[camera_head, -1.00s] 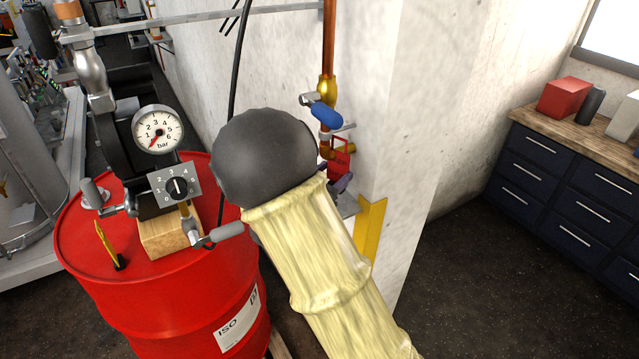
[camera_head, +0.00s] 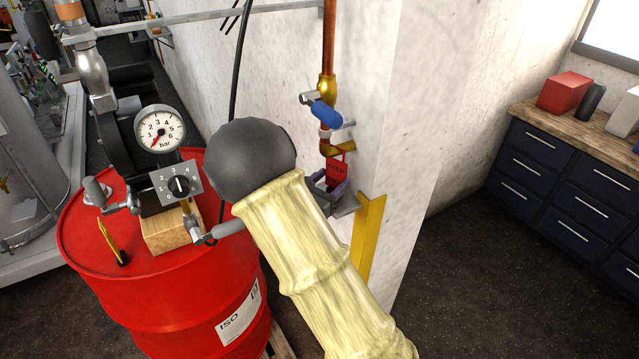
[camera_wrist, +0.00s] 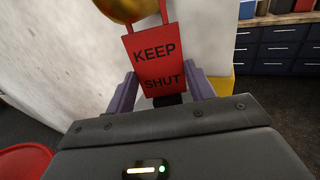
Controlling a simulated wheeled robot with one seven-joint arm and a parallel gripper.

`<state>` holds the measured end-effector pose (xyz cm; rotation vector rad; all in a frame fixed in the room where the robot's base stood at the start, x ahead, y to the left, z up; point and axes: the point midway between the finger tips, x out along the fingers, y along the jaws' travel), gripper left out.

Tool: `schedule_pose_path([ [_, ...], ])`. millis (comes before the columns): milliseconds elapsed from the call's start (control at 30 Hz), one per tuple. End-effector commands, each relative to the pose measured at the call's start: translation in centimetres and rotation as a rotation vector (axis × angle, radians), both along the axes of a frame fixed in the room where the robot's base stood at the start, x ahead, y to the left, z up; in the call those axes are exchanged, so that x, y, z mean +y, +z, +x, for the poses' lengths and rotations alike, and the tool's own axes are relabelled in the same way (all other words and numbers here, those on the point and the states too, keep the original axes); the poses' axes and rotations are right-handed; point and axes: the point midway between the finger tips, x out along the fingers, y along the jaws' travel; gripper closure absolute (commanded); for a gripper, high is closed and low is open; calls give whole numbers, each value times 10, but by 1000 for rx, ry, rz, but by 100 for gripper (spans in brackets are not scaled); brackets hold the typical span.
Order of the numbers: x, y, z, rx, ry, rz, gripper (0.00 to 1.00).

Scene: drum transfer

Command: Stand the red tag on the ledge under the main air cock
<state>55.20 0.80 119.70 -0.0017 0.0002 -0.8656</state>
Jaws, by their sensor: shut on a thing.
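The red tag (camera_wrist: 158,62) reads "KEEP SHUT" in the wrist view, standing upright between the two purple-grey fingers of my gripper (camera_wrist: 160,92). In the head view, the tag (camera_head: 337,170) is by the wall just below the blue-handled main air cock (camera_head: 325,114). My gripper (camera_head: 333,192) is shut on the tag's lower part. The grey ledge (camera_head: 346,204) shows beneath the fingers at the wall corner. Whether the tag's foot touches the ledge is hidden by the fingers. My arm covers the area to the left.
A copper pipe (camera_head: 329,45) runs down the wall to the cock. A red drum (camera_head: 170,285) with a gauge (camera_head: 159,131) and control box is at left. A dark drawer cabinet (camera_head: 562,185) is at right.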

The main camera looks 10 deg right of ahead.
Motion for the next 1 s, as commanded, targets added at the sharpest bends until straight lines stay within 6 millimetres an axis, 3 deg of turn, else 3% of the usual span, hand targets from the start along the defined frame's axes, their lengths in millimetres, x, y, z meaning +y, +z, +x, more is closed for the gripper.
schedule_pose_path([
  [167, 0, -6, 0, 0, 0, 0, 73],
  [200, 0, -4, 0, 0, 0, 0, 38],
  [300, 0, -4, 0, 0, 0, 0, 24],
  [733, 0, 6, 0, -1, 0, 1, 24],
  [1000, 37, 0, -30, -2, 5, 3, 24],
])
